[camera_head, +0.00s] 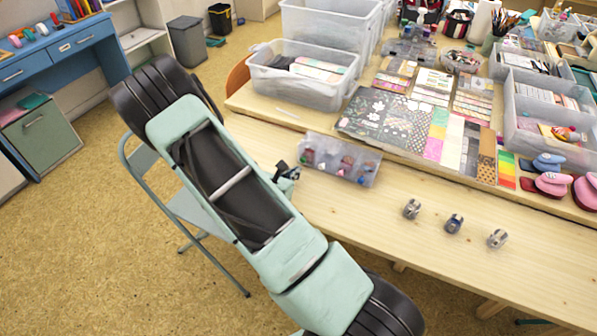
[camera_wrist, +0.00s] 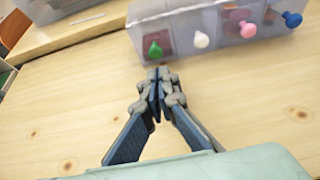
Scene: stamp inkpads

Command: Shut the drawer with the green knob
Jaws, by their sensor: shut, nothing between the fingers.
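A clear plastic drawer unit (camera_head: 340,160) sits near the front of the wooden table. In the wrist view, the green knob (camera_wrist: 155,50) is on the leftmost drawer, beside a white knob (camera_wrist: 201,40), a pink knob (camera_wrist: 248,29) and a blue knob (camera_wrist: 292,19). In the head view my gripper (camera_head: 288,173) is partly hidden behind my arm.
Several small metallic stamps, one of them blue (camera_head: 454,223), stand on the table to the right. Patterned paper sheets (camera_head: 400,115) lie behind the unit. A clear bin (camera_head: 302,72) stands at the back left. A folding chair (camera_head: 185,210) is beneath my arm. The table front is mostly clear.

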